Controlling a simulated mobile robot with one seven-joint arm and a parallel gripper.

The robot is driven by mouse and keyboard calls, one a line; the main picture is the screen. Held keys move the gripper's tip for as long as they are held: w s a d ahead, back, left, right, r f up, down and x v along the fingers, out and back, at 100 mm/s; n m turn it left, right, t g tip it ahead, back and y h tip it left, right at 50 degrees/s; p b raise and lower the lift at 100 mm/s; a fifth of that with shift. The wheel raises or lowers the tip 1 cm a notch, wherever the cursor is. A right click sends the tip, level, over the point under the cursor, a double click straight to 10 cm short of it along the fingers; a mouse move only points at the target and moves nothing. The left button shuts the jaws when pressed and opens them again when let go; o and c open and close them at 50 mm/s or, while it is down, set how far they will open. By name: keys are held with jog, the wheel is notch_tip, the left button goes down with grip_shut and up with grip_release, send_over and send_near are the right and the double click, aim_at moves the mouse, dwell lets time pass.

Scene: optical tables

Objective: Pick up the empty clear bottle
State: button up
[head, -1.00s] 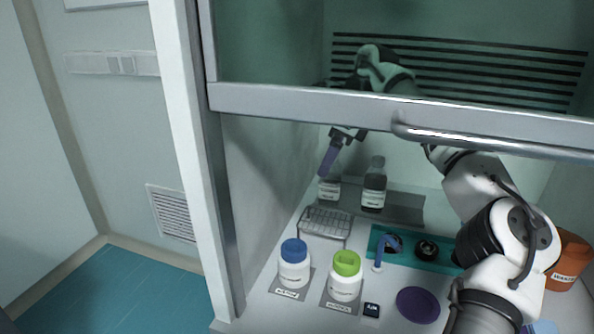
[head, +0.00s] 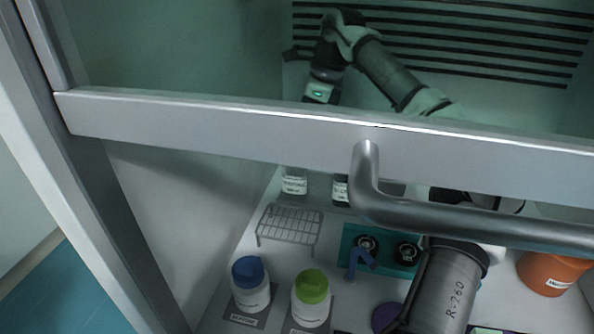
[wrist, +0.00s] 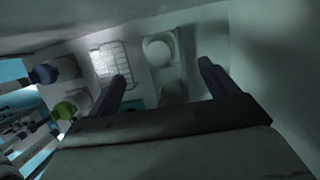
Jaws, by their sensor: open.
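Two labelled bottles stand at the back of the hood. The left one (head: 294,183) looks pale and clear, and the right one (head: 341,188) looks darker; their tops are hidden behind the sash bar in the head view. I cannot read their labels. In the wrist view a round, pale bottle (wrist: 158,48) and a grey bottle (wrist: 172,93) stand on a grey mat, seen from above. My gripper (wrist: 162,70) is open and empty above them, one finger to each side. In the head view its fingers are hidden behind the sash bar.
The sash bar (head: 230,128) and its handle (head: 365,185) cross the head view. A wire rack (head: 290,226) stands before the bottles. Blue-capped (head: 251,283) and green-capped (head: 311,298) white jars are in front. A teal tray (head: 346,238) and an orange container (head: 548,273) lie right.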

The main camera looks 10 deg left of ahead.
jog(key=p+x, duration=0.2)
jog(key=x, duration=0.7)
jog(key=shift+a+f, duration=0.3)
jog(key=c, duration=1.3)
jog(key=shift+r, duration=0.15)
